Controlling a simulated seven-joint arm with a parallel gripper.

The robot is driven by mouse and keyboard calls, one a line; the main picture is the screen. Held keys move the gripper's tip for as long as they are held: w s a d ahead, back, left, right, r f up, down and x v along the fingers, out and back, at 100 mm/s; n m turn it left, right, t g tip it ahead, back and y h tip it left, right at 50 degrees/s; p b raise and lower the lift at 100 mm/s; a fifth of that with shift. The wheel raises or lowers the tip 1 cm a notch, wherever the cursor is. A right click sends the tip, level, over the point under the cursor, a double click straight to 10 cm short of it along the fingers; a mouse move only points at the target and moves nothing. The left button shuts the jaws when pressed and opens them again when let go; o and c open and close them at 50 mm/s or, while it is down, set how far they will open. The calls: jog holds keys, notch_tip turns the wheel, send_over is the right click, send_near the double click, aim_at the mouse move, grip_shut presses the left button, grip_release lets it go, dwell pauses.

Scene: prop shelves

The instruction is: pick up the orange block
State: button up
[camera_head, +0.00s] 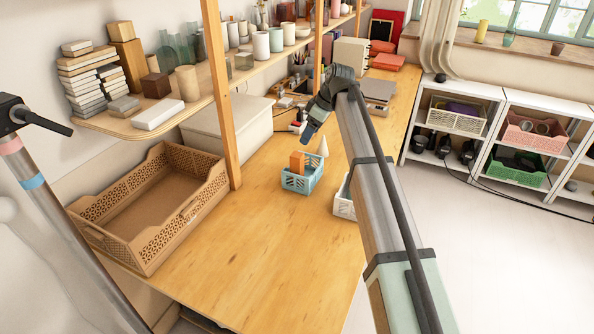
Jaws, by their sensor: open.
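The orange block (297,160) stands upright in a small light-blue basket (301,184) on the wooden table. Its top shows above the basket's rim, and its lower part is hidden by the basket. A pale cone (322,147) stands close to it, at the right rear of the basket. My gripper (308,133) is above and slightly behind the block, apart from it in the picture. It is open, and I see nothing held in it. The fingers are small and dark in this view.
A white basket (344,205) stands right of the blue one, partly hidden by my arm. A large tan crate (150,250) lies at the left. A wooden shelf post (221,95) rises behind it. The table front (270,265) is clear.

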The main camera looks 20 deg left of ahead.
aim_at(299, 155)
jog(key=x, duration=1.3)
jog(key=shift+r, duration=0.1)
jog(key=shift+s, duration=0.1)
jog(key=c, duration=1.1)
